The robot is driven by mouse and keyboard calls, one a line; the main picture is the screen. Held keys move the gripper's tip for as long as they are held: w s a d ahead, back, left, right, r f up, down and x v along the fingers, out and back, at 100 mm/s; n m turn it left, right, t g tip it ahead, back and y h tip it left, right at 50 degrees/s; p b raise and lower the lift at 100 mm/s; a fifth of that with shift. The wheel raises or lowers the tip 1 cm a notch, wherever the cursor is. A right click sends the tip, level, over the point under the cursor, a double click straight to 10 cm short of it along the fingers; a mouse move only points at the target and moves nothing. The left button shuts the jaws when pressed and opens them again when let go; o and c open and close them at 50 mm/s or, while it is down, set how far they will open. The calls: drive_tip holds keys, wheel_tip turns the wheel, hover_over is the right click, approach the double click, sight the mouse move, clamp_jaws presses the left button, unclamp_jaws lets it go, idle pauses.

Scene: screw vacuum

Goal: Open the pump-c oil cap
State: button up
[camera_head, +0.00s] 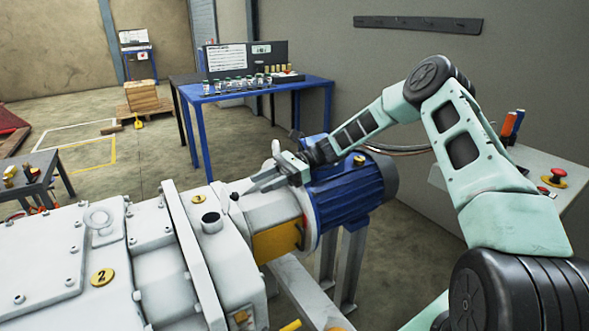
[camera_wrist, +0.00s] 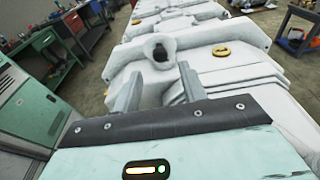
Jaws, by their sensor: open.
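A large grey-white pump (camera_head: 160,255) with a blue motor (camera_head: 352,192) fills the lower left of the head view. Its body also shows in the wrist view (camera_wrist: 95,65). My gripper (camera_head: 240,189) is over the pump near the motor, fingers apart and empty. In the wrist view my gripper (camera_wrist: 157,76) has its two fingers either side of a gap, with a round grey fitting with a dark centre (camera_wrist: 160,48) beyond them. A small dark knob (camera_head: 234,196) is close to the fingertips in the head view. I cannot tell which part is the oil cap.
An open pipe stub (camera_head: 211,220), a yellow disc marked 2 (camera_head: 103,277) and a lifting eye (camera_head: 98,218) stand on the pump. A blue table (camera_head: 255,88) with small bottles is behind. A white cabinet with a red button (camera_head: 558,172) is at right.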

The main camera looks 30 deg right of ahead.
drive_tip(key=d+r, duration=0.2)
drive_tip(key=d, duration=0.8)
drive_tip(key=shift+d+b, duration=0.3)
drive_tip(key=shift+b, duration=0.15)
drive_tip(key=s+a+r+n+g+h+p, duration=0.1)
drive_tip(key=s+a+r+n+g+h, duration=0.15)
drive_tip(key=s+a+n, duration=0.4)
drive_tip(key=s+a+r+n+g+h+p, duration=0.1)
drive_tip(key=s+a+h, duration=0.2)
drive_tip(key=a, duration=0.6)
drive_tip(key=s+a+r+n+g+h, duration=0.1)
drive_tip(key=s+a+n+g+h, duration=0.2)
drive_tip(key=a, duration=0.5)
drive_tip(key=s+a+r+n+t+h+p, duration=0.1)
drive_tip(key=s+n+t+h, duration=0.2)
drive_tip(key=s+n, duration=0.4)
drive_tip(key=s+a+r+n+t+h+p, duration=0.1)
drive_tip(key=s+n, duration=0.7)
drive_tip(key=s, duration=0.9)
drive_tip(key=r+t+h+p, duration=0.1)
drive_tip(key=t+h, duration=0.1)
drive_tip(key=h, duration=0.1)
drive_tip(key=shift+s+a+r, duration=0.15)
drive_tip(key=shift+s+r, duration=0.1)
drive_tip(key=shift+t, duration=0.25)
drive_tip(key=shift+c, duration=0.6)
